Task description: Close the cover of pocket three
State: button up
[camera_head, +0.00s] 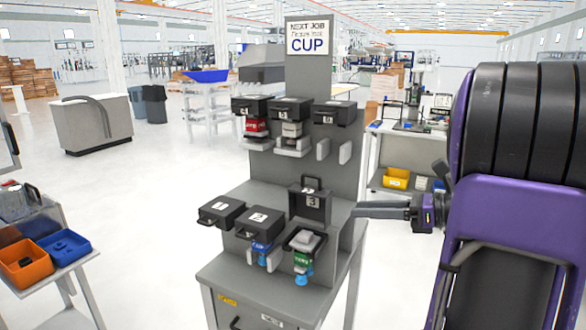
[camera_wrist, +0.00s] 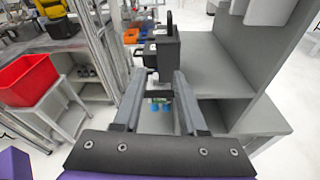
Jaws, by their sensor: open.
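The cover of pocket three (camera_head: 312,204), a dark grey lid marked 3 with a handle on top, stands raised upright at the back of its pocket. The pocket (camera_head: 304,242) below it is open and holds a light grey item; a green label and a blue part show underneath. My gripper (camera_head: 355,210) is to the right of the raised cover, pointing left, apart from it. In the wrist view my gripper (camera_wrist: 159,77) has its two fingers spread with nothing held; the dark raised cover (camera_wrist: 167,52) appears just beyond the fingertips.
Covers one (camera_head: 221,211) and two (camera_head: 260,222) lie flat to the left of pocket three. Covers four, five and six (camera_head: 333,113) sit on the upper row. The grey upright panel (camera_head: 330,165) stands behind. Space right of the station is free around my arm.

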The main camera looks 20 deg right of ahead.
aim_at(307, 176)
notch_tip(307, 176, up, 4)
jog(key=d+m+t+y, duration=0.1)
jog(key=d+t, duration=0.1)
jog(key=x, duration=1.7)
jog(key=shift+w+a+r, duration=0.2)
jog(key=shift+a, duration=0.05)
jog(key=shift+c, duration=0.3)
grip_shut()
